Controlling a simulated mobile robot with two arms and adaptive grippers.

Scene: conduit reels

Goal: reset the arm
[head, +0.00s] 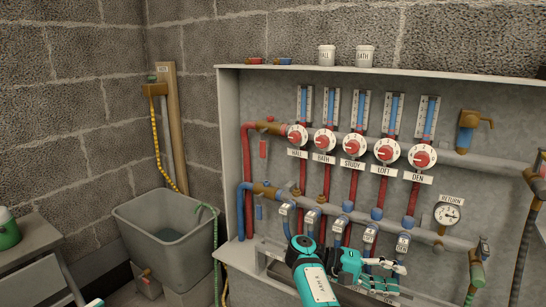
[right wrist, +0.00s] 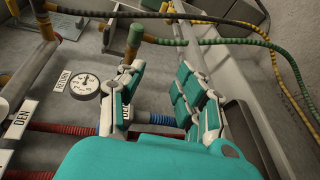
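My right gripper (head: 398,278) is in front of the lower part of the manifold cabinet, its fingers pointing right. In the right wrist view the right gripper (right wrist: 160,78) has its fingers spread apart, with nothing held between them. A blue pipe collar (right wrist: 155,118) and a grey pipe show behind the gap. A small teal and white sliver at the bottom left of the head view seems to be the tip of my left gripper (head: 95,303); the rest of it is out of frame.
The cabinet (head: 228,150) holds red dials, pipes and a return gauge (head: 447,213), which also shows in the wrist view (right wrist: 84,84). Hoses (right wrist: 220,42) cross beyond the right fingers. A grey tub (head: 170,225) and a side table (head: 30,240) stand left.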

